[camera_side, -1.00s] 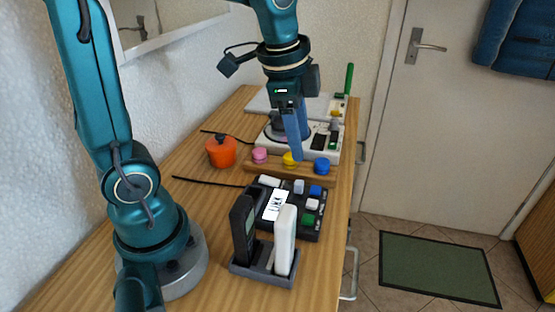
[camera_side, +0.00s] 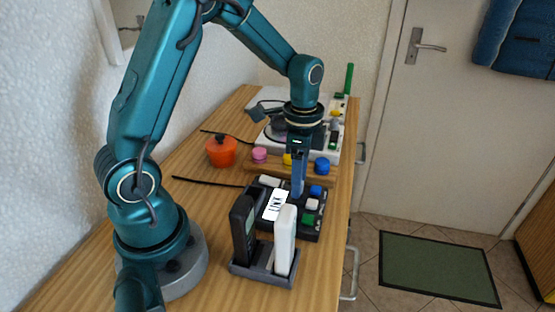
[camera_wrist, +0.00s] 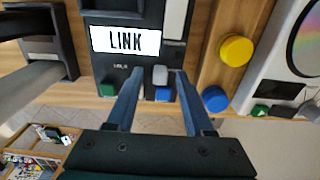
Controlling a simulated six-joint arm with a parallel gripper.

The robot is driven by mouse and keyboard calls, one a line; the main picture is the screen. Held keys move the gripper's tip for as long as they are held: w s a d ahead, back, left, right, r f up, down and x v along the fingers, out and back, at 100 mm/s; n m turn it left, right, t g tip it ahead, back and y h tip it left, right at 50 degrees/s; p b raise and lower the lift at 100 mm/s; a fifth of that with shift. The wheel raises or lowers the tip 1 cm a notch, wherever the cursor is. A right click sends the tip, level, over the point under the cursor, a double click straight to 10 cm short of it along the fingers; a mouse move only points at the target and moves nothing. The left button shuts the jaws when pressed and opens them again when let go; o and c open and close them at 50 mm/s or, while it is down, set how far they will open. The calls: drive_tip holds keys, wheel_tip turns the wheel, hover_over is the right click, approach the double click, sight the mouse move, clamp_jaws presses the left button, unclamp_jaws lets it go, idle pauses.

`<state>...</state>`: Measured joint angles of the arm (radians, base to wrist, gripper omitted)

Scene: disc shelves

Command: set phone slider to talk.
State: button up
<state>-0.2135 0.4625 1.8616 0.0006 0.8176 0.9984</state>
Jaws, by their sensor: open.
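The black phone unit (camera_side: 262,212) with a white LINK label (camera_side: 275,205) lies on the desk; it also shows in the wrist view (camera_wrist: 170,50). It carries a grey-white cap (camera_wrist: 160,74), a blue cap (camera_wrist: 163,93) and a green cap (camera_wrist: 108,88). Small lettering, seemingly TALK, sits below the label. I cannot tell for sure which cap is the slider. My gripper (camera_side: 298,190) points down over the unit's far side. In the wrist view my gripper (camera_wrist: 158,74) is open, its fingers either side of the grey-white and blue caps. Contact cannot be told.
A dark cradle (camera_side: 262,273) holds a black handset (camera_side: 242,230) and a white handset (camera_side: 285,240) nearer the camera. Behind the unit is a wooden strip with pink (camera_side: 259,155), yellow and blue (camera_side: 322,166) knobs. An orange pot (camera_side: 221,150) stands to the left.

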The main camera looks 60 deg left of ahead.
clamp_jaws()
idle(1.4)
